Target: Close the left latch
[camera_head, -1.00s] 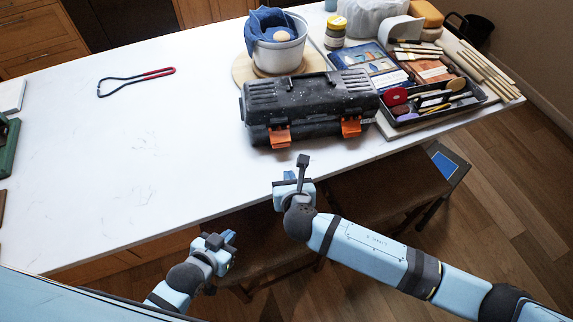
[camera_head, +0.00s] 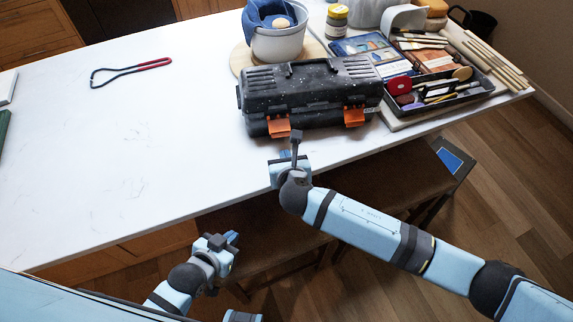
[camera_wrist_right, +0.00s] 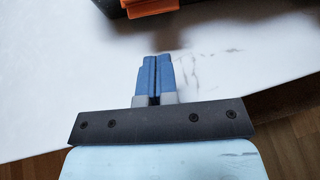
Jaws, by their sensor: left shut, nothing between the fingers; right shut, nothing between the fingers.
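The black speckled toolbox (camera_head: 310,92) stands on the white counter with its lid down. Its left latch (camera_head: 279,127) and right latch (camera_head: 355,117) are orange flaps on the front; both seem to stick outward at the bottom, but I cannot tell whether either is fastened. My right gripper (camera_head: 290,166) is just in front of the left latch, apart from it. In the right wrist view its blue fingers (camera_wrist_right: 155,78) are shut and empty, pointing at an orange latch (camera_wrist_right: 150,7), likely the left one. My left gripper (camera_head: 230,240) is shut and empty, low beyond the counter's front edge.
A white pot (camera_head: 278,42) with a blue cloth stands behind the toolbox. A tool tray (camera_head: 440,102) lies to its right, with jars and wooden sticks nearby. A red-handled wire loop tool (camera_head: 130,70) lies at the left. Stools stand below.

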